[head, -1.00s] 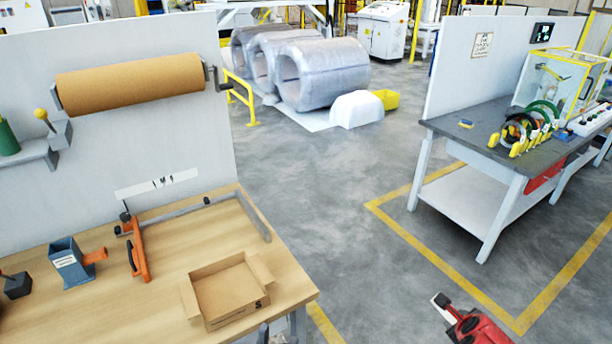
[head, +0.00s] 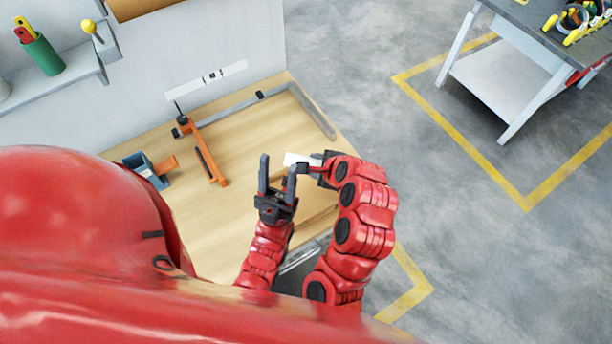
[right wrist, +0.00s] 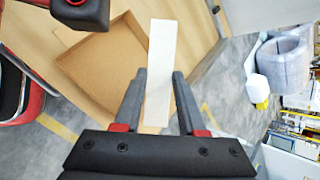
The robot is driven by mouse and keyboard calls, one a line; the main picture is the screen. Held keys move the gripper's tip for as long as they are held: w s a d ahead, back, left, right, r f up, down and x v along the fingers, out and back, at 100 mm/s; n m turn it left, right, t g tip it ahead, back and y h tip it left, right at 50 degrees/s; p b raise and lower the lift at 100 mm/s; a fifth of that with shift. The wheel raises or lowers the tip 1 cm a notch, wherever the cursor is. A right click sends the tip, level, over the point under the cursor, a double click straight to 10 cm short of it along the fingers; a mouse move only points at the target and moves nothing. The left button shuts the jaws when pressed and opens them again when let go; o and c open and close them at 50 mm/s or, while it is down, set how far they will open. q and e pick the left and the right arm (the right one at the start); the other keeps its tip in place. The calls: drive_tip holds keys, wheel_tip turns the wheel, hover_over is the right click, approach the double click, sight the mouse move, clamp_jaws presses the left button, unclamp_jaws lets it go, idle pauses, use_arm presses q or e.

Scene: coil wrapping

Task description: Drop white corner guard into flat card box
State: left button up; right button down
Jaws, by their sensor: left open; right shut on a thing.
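The white corner guard (head: 298,159) is a short pale strip. In the right wrist view the corner guard (right wrist: 161,60) sticks out lengthwise between the fingers of my right gripper (right wrist: 159,75). My right gripper (head: 314,166) is shut on it, above the workbench. The flat card box (right wrist: 98,68) lies open below and left of the guard in the right wrist view, and its visible floor is bare. In the head view my arms hide most of the box. My left gripper (head: 277,172) is open and empty, its fingers pointing up, just left of the right one.
The wooden workbench (head: 258,138) holds an orange-handled tool (head: 205,160) and a blue-grey tool (head: 146,170) to the left of my grippers. A metal rail (head: 312,112) runs along its far right corner. Open floor lies to the right, before another table (head: 505,85).

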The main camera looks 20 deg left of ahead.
drive_tip(key=f+b, duration=0.2)
drive_tip(key=f, duration=0.1)
drive_tip(key=f+b, duration=0.2)
drive_tip(key=shift+s+f+b, duration=0.2)
drive_tip(key=shift+f+b, duration=0.15)
drive_tip(key=shift+f, duration=0.05)
drive_tip(key=shift+c, duration=2)
unclamp_jaws()
